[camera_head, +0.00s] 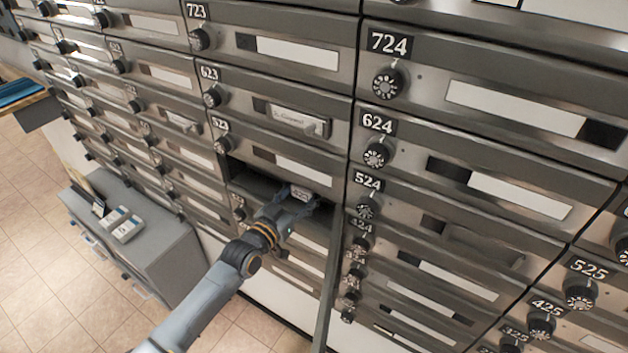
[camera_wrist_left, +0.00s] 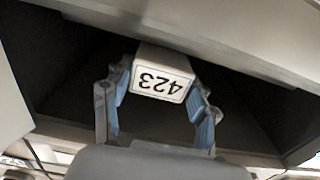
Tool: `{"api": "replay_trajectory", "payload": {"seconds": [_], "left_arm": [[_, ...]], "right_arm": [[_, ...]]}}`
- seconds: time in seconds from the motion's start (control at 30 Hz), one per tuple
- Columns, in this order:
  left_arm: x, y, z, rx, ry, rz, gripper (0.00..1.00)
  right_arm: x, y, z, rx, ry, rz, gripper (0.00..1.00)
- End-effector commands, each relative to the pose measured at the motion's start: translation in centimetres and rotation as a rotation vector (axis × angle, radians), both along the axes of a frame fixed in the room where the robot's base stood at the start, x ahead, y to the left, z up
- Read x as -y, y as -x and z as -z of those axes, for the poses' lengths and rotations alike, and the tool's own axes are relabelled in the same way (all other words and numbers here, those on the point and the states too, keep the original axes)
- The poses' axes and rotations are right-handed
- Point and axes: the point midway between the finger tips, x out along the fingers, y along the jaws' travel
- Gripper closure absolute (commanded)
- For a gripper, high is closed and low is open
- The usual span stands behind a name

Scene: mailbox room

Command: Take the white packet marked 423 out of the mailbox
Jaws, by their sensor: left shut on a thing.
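The white packet marked 423 (camera_wrist_left: 160,78) is between the two fingers of my left gripper (camera_wrist_left: 160,105) in the left wrist view, its label upside down. It sits at the mouth of a dark open mailbox compartment (camera_wrist_left: 75,75). In the head view the packet (camera_head: 300,193) is a small pale block at the tips of my left gripper (camera_head: 297,201), in front of the open compartment (camera_head: 250,180) below the 523 box. The gripper is shut on the packet. How far the packet reaches into the compartment is hidden. My right gripper is not in view.
An open mailbox door (camera_head: 329,285) stands out just right of my left gripper. Closed boxes with dials, such as 524 (camera_head: 440,225), surround the compartment. A grey cabinet (camera_head: 150,250) stands on the tiled floor at lower left.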

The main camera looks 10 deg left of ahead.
Motion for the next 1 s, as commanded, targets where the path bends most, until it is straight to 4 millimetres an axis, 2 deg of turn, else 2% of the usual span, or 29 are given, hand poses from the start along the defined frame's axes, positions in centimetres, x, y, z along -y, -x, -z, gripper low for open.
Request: {"api": "replay_trajectory", "payload": {"seconds": [0.27,1.0], "left_arm": [[-0.3,0.7,-0.6,-0.001,-0.001,0.000,0.72],[-3.8,10.5,-0.6,-0.002,-0.002,0.000,0.72]], "right_arm": [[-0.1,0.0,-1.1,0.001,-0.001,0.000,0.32],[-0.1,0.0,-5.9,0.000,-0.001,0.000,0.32]]}}
